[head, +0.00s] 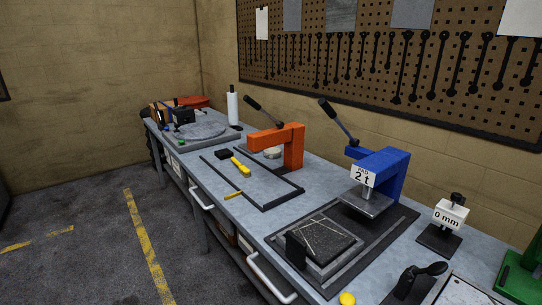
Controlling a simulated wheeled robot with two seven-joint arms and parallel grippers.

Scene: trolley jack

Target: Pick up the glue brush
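A brush with a yellow handle (241,168) lies on the workbench (258,217), in front of the orange press. It looks like the glue brush. A dark block (223,154) sits at the far left end of its handle; I cannot tell if it is the brush's head or a separate thing. The brush lies within a thin dark frame (283,202) on the bench top. Neither of my grippers shows in the head view.
An orange lever press (292,147) and a blue press marked 2 t (384,167) stand along the back. A dark tray (330,225), a 0 mm gauge (450,214) and a yellow knob (347,298) are nearer. A short yellow stick (233,195) lies on the frame's front edge.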

